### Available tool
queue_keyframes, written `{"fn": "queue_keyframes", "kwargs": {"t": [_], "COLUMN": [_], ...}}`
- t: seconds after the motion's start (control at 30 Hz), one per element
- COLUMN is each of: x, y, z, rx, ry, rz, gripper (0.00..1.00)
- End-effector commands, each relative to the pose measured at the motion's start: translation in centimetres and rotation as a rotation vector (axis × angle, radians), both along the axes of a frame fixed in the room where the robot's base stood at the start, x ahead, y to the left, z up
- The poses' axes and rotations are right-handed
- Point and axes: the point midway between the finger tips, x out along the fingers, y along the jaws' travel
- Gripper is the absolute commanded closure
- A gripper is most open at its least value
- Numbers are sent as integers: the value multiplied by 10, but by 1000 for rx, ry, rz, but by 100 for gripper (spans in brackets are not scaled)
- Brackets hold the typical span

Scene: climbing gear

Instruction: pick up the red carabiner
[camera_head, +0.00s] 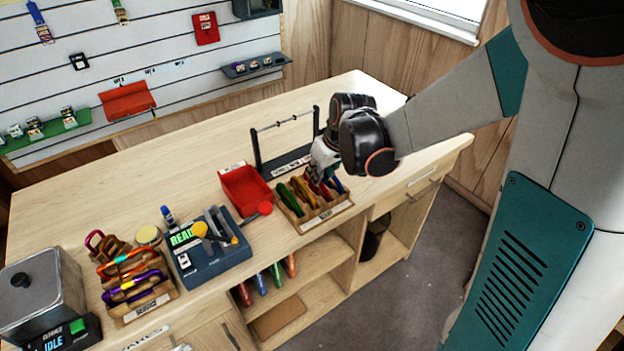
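A small wooden tray (326,214) stands near the front edge of the workbench. It holds several slim coloured pieces that look like carabiners, among them a green one (289,199), a yellow one (305,193) and a blue one (337,185). A red piece (321,190), likely the red carabiner, sits between the yellow and blue ones. My gripper (322,172) points down at the red piece from the back of the tray. The gripper is small and partly covered by my wrist. I cannot tell whether its fingers touch the red piece or are closed.
A red bin (245,190) stands left of the tray, and a black rack (284,160) stands behind it. A dark blue device (214,256), a wooden holder with coloured gear (147,306) and a metal box (40,282) stand further left. The rear left benchtop is clear.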

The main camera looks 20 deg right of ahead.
Motion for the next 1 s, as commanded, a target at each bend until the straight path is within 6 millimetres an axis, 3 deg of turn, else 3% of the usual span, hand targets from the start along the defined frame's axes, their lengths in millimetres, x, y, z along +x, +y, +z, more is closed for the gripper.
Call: {"fn": "queue_keyframes", "kwargs": {"t": [0.17,0.47,0.7,0.73,0.8,1.0], "x": [5,23,24,24,24,24], "y": [1,4,5,4,4,4], "z": [-9,-45,-47,-47,-47,-47], "rx": [0,0,0,0,0,0], "ry": [0,0,0,0,0,0], "rz": [0,0,0,0,0,0], "gripper": [80,80,80,82,98,100]}}
